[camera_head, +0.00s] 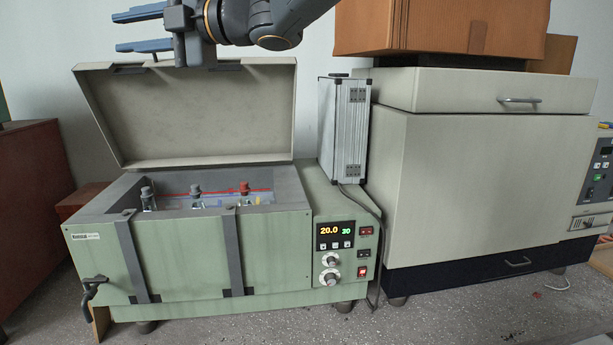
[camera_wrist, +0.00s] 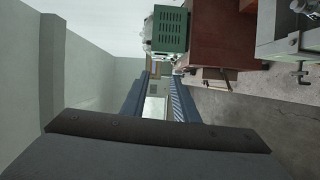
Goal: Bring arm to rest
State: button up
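My gripper (camera_head: 116,32) is at the top left of the head view, raised above the open lid (camera_head: 195,115) of the green bath unit. Its two blue fingers point left and stand apart, with nothing between them. The wrist view also shows the blue fingers (camera_wrist: 158,82) apart and empty. My arm comes in from the top edge of the head view and partly covers the wall behind.
The green bath unit (camera_head: 200,260) holds several dark- and red-capped bottles. A silver case (camera_head: 343,130) stands behind its right end. A large beige machine (camera_head: 480,190) with a cardboard box (camera_head: 440,25) on top is at right. A red-brown cabinet (camera_head: 30,200) is at left.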

jog(key=w+d+f+m+t+h+b, duration=0.2)
jog(key=w+d+f+m+t+h, duration=0.45)
jog(key=w+d+f+m, duration=0.65)
jog(key=w+d+f+m+h, duration=0.1)
jog(key=d+f+m+h, duration=0.55)
jog(key=d+f, duration=1.05)
jog(key=s+d+f+m+g+h+b, duration=0.1)
jog(key=s+d+f+m+g+h, duration=0.1)
jog(key=s+d+f+m, duration=0.4)
jog(key=s+d+f+m+g+h+b, duration=0.15)
jog(key=s+d+f, duration=0.25)
jog(key=d+f, duration=0.45)
jog(key=s+d+f+m+g, duration=0.1)
jog(key=s+f+m+g, duration=0.1)
jog(key=s+f, duration=0.3)
jog(key=s+d+f+m+g, duration=0.2)
jog(key=s+f, duration=0.4)
jog(key=s, duration=0.4)
jog(key=shift+s+d+f+m+g+h+b, duration=0.25)
jog(key=shift+m+g+h+b, duration=0.15)
jog(key=shift+m+g, duration=0.4)
